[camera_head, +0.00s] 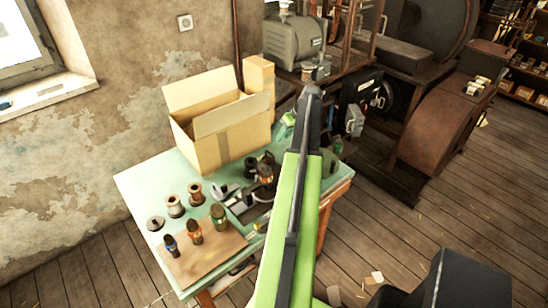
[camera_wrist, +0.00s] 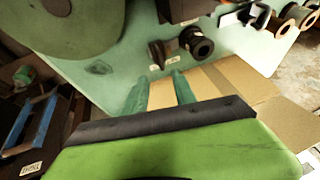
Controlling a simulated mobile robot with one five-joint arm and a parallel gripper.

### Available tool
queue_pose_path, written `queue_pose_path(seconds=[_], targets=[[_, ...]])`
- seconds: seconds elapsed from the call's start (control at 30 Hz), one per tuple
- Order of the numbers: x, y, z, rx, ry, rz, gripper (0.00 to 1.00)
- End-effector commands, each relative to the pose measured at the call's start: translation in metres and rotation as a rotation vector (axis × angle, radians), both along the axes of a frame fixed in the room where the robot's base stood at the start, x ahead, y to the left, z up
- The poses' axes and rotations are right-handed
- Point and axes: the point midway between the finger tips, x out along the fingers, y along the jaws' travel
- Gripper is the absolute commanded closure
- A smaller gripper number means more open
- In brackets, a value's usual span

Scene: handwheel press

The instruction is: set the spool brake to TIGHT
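I cannot single out the spool brake for certain, and no TIGHT mark is clearly readable. A larger white label (camera_wrist: 31,168) at the lower left is turned over and hard to read. My gripper (camera_wrist: 158,88) shows as two teal fingers standing apart, with only cardboard seen between them. In the head view my green arm reaches over the table's right side; the gripper's end is mostly hidden there.
The green table (camera_head: 135,184) carries an open cardboard box (camera_head: 222,135), several spools (camera_head: 175,206) and a wooden board (camera_head: 205,262) with handled tools. A dark machine with a rusty guard (camera_head: 440,125) stands at the right. A large green disc (camera_wrist: 75,25) is close in the wrist view.

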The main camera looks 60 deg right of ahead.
Motion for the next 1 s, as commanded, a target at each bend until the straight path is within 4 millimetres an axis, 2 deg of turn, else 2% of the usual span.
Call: queue_pose_path(seconds=[0.03,0.4,0.5,0.87,1.0], targets=[[0.005,0.000,-0.022,0.000,0.000,0.001,0.67],[0.040,0.005,-0.095,0.001,0.001,0.001,0.67],[0.047,0.005,-0.107,0.000,0.001,0.001,0.67],[0.051,0.006,-0.108,0.000,0.001,0.000,0.69],[0.051,0.006,-0.108,0.000,0.001,0.000,0.87]])
